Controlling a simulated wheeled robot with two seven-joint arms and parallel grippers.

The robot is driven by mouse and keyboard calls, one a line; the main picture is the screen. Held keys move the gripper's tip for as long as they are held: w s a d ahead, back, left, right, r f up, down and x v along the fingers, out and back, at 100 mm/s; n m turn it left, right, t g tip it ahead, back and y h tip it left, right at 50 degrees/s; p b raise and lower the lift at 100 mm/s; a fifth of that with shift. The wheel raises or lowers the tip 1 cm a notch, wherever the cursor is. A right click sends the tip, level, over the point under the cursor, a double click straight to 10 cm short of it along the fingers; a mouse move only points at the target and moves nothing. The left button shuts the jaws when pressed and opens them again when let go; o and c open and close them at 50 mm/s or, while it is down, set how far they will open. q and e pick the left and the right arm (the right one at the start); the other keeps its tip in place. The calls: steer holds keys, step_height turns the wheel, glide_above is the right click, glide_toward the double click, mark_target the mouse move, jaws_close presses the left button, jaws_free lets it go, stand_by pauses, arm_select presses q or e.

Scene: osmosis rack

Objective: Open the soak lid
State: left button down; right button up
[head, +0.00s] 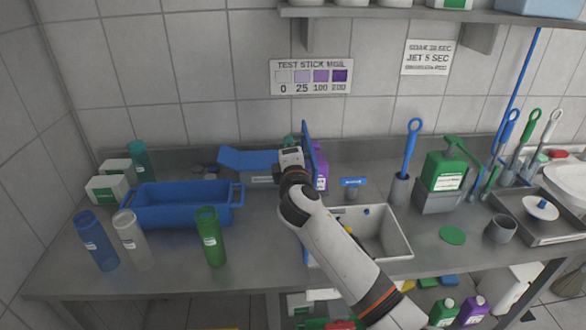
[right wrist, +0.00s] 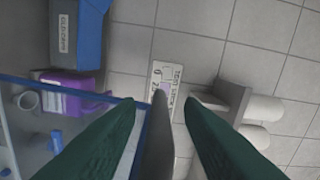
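A blue panel (head: 308,148), which looks like the soak lid, stands steeply upright above the left side of a pale open basin (head: 398,236). Yellow and blue bits show in the basin, partly behind my right arm. My right gripper (head: 290,152) is high beside the panel's left face. In the right wrist view its two dark green fingers (right wrist: 160,135) are spread, with a narrow grey piece between them that I cannot identify. A blue edge (right wrist: 110,97) crosses the left of that view. Whether a finger touches the panel is unclear. My left gripper is not in view.
A purple bottle (head: 321,172) stands right behind the panel, with a blue tray-like piece (head: 248,159) to its left. A blue crate (head: 185,212) and several bottles fill the left counter. A blue brush (head: 409,148) and green jug (head: 444,172) stand right of the basin.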

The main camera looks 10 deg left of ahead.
steer(key=b+v, duration=0.1)
steer(key=v, duration=0.9)
steer(key=shift+b, duration=0.3)
